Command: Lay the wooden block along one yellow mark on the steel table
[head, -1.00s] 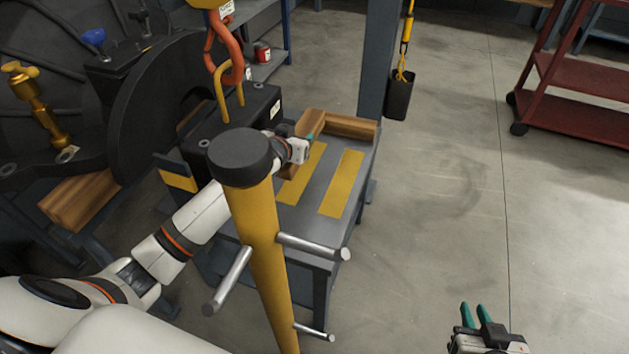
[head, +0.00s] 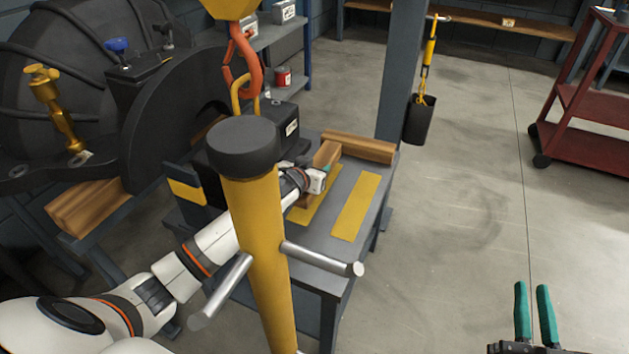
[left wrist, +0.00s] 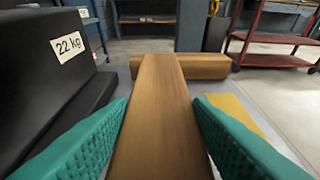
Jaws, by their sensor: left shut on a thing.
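My left gripper (head: 320,178) is shut on a wooden block (head: 327,154), whose length runs away from the wrist between the green fingers in the left wrist view (left wrist: 155,110). The block is over or on the left yellow mark (head: 314,210) of the steel table (head: 312,238); I cannot tell whether it touches the table. The right yellow mark (head: 356,206) is bare. A second wooden block (head: 360,148) lies crosswise at the table's far edge, just beyond the held block's far end. My right gripper (head: 535,315) is open and empty at the lower right, above the floor.
A black 22 kg weight (left wrist: 58,65) stands left of the held block, under an orange hook (head: 243,62). A yellow post (head: 262,255) with steel bars stands in front of the table. A black pendant (head: 420,118) hangs near the blue column (head: 401,75).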

